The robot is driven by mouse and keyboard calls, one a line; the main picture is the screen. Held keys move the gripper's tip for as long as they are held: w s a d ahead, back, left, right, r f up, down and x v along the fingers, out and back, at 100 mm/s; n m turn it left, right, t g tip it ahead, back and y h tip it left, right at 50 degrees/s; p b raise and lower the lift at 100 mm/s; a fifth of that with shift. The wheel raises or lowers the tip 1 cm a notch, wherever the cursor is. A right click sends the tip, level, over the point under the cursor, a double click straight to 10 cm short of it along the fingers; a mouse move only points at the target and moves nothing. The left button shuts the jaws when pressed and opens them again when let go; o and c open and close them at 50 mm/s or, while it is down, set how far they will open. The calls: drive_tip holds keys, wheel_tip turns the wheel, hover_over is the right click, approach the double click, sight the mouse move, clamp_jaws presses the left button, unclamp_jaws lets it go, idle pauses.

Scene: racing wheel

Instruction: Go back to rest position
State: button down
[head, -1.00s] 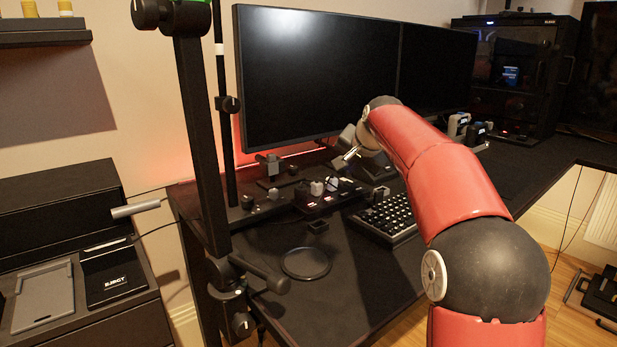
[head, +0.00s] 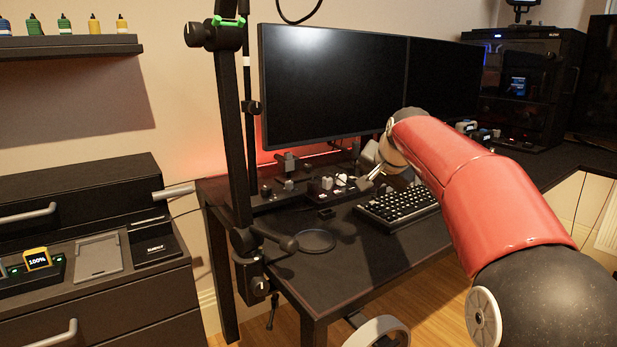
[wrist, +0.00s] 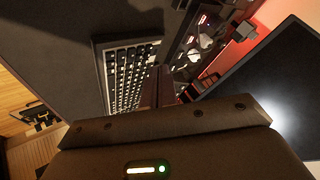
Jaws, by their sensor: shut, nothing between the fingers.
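My gripper (head: 374,178) is at the end of my red arm, above the desk (head: 350,262) near the back edge of the keyboard (head: 398,207). It is shut and empty. In the wrist view my gripper's fingers (wrist: 157,88) are together, pointing over the desk beside the keyboard (wrist: 125,75). The exact height over the desk is hard to tell.
Two dark monitors (head: 333,85) stand behind my gripper. A black upright post (head: 231,130) with clamps rises at the desk's left edge. Small items (head: 325,185) crowd the desk back. A black drawer cabinet (head: 100,290) stands at left. Wood floor (head: 400,325) shows in front.

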drive_tip(key=s+f+n, duration=0.1)
drive_tip(key=s+f, duration=0.2)
drive_tip(key=s, duration=0.6)
drive_tip(key=s+f+n+g, duration=0.1)
drive_tip(key=s+f+n, duration=0.1)
drive_tip(key=s, duration=0.8)
drive_tip(key=s+f+n+g+h, duration=0.1)
drive_tip(key=s+f, duration=0.2)
drive_tip(key=s, duration=0.6)
drive_tip(key=shift+s+f, duration=0.15)
drive_tip(key=shift+f, duration=0.2)
drive_tip(key=s+f+n+g, duration=0.1)
drive_tip(key=s+f+n, duration=0.1)
drive_tip(key=s+f, duration=0.6)
drive_tip(key=shift+s+d+f, duration=0.15)
drive_tip(key=shift+s+d, duration=0.1)
drive_tip(key=shift+s, duration=0.9)
